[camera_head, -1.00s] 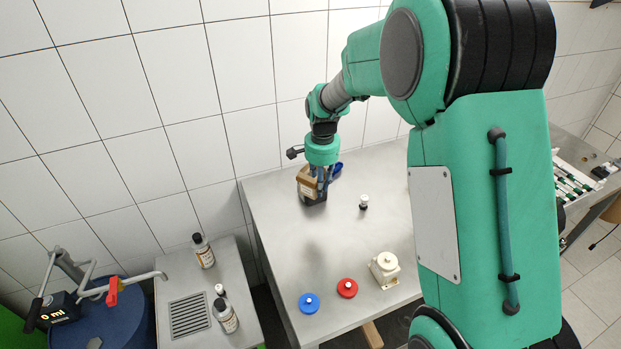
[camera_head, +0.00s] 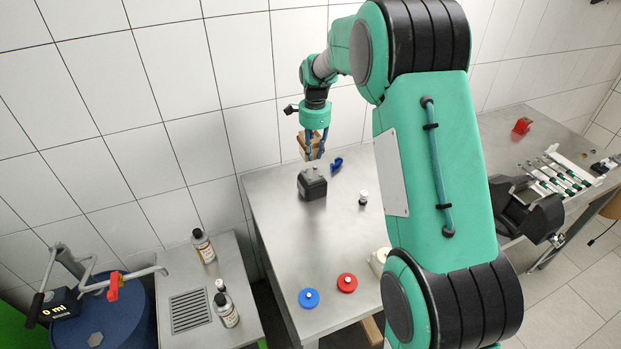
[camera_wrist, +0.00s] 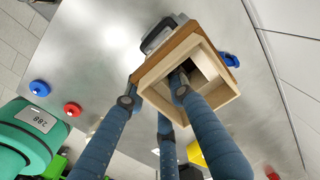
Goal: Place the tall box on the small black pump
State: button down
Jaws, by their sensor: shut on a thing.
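The tall box (camera_head: 304,146) is brown and sits in my gripper (camera_head: 316,148), raised above the steel table and clear of the pump. In the wrist view the box (camera_wrist: 156,86) shows a hollow, open end with a pale wooden rim. My gripper has blue fingers; one reaches inside the box and others lie outside, so it is shut on the box wall. The small black pump (camera_head: 312,184) stands on the table below the box with its top bare. In the wrist view the box hides most of the pump (camera_wrist: 158,34).
A blue part (camera_head: 336,164) lies right of the pump. A small white-and-black piece (camera_head: 363,197) stands nearby. A blue disc (camera_head: 309,298) and a red disc (camera_head: 347,283) lie near the front. The table's middle (camera_head: 300,240) is clear. A tiled wall stands behind.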

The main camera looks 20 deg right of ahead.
aim_at(313, 177)
jog(key=shift+r, duration=0.5)
jog(key=shift+f, duration=0.1)
jog(key=shift+w+f, duration=0.15)
jog(key=shift+f, duration=1.25)
jog(key=shift+f, duration=0.15)
jog(key=shift+f+b, duration=0.85)
jog(key=shift+f, duration=1.95)
jog(key=c, duration=1.5)
grip_release()
jog(key=shift+f, duration=0.15)
